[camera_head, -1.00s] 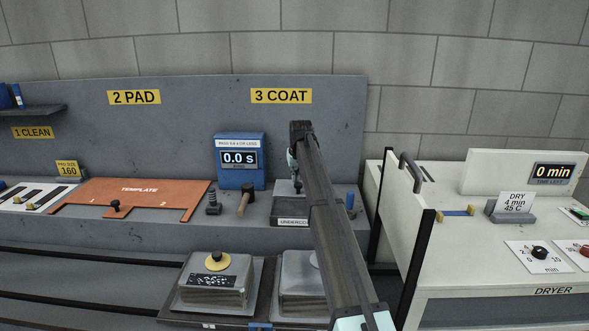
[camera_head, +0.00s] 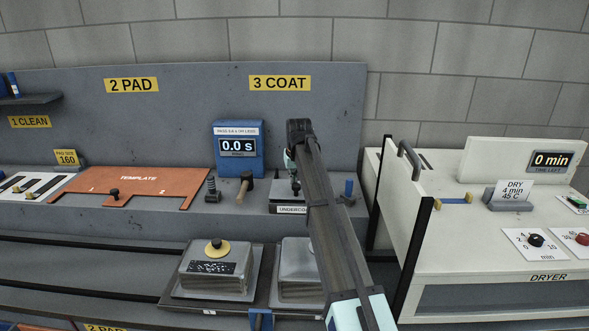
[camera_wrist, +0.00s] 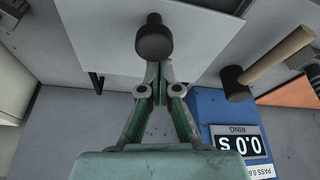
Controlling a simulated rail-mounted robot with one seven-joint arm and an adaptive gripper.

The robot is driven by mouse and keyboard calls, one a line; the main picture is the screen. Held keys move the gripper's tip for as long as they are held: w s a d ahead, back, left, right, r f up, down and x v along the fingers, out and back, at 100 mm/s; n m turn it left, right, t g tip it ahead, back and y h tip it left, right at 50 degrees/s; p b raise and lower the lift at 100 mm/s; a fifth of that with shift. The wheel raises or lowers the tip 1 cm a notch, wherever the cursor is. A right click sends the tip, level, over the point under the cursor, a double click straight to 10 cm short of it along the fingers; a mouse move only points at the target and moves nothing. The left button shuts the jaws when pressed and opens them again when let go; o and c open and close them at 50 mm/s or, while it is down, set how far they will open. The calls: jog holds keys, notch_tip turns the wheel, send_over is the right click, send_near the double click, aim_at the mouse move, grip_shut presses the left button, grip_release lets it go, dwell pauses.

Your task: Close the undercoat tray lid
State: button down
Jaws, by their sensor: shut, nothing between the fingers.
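The undercoat tray (camera_head: 291,210) sits on the ledge under the 3 COAT sign, partly hidden by my arm. Its pale lid (camera_head: 281,192) appears to lie low and nearly flat over the tray; I cannot tell whether it is fully seated. In the wrist view the lid (camera_wrist: 95,30) is a pale panel with a black knob (camera_wrist: 153,38) and dark hinge posts at its wall-side edge. My gripper (camera_wrist: 156,70) is shut and empty. Its fingertips are over the lid, right beside the knob; I cannot tell whether they touch it. In the head view my gripper (camera_head: 294,184) is mostly hidden by my arm.
A blue timer (camera_head: 238,150) and a wooden mallet (camera_head: 244,187) stand left of the tray. A blue-handled tool (camera_head: 348,190) stands to its right. The white dryer (camera_head: 455,235) is on the right.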

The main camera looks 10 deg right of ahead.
aim_at(293, 186)
jog(key=s, duration=0.3)
jog(key=shift+a, duration=0.25)
jog(key=shift+f, duration=0.1)
